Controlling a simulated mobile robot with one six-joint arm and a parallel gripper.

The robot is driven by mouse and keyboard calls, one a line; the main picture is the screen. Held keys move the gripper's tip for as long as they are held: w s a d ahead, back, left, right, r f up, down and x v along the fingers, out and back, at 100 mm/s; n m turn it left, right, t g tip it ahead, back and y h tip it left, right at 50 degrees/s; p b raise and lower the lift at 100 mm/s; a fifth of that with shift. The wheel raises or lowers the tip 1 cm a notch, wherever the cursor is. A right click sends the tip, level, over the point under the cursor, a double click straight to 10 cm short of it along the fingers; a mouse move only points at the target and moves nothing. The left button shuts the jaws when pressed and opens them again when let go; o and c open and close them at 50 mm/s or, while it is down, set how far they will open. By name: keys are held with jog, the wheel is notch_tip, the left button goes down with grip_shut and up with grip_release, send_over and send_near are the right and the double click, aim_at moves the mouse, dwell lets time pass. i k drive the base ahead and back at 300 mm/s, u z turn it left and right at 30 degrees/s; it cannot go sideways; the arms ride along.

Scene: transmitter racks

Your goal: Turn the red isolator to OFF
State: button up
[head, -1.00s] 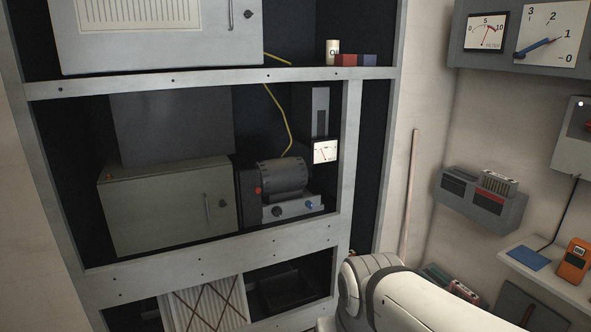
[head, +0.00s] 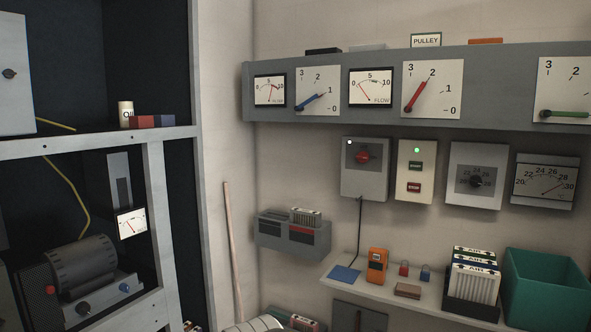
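The red isolator (head: 366,156) is a red rotary knob on a grey box (head: 350,183) on the back wall, below the gauge panel. A small white lamp sits at the box's upper left, and a dark cable hangs from its underside. The knob's markings are too small to read, so its setting cannot be told. My gripper is not in view. Only a pale piece of my arm shows at the bottom edge, well below the isolator and apart from it.
A shelf (head: 426,300) below holds an orange meter (head: 377,265), two small padlock-like items, a rack of filters (head: 473,285) and a green bin (head: 545,288). A start-stop box (head: 416,172) with a green lamp adjoins the isolator. The open rack (head: 178,215) stands left; a pole (head: 233,250) leans beside it.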

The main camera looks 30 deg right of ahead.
aim_at(363, 157)
jog(key=z, duration=1.2)
jog(key=i, duration=1.25)
jog(key=z, duration=0.25)
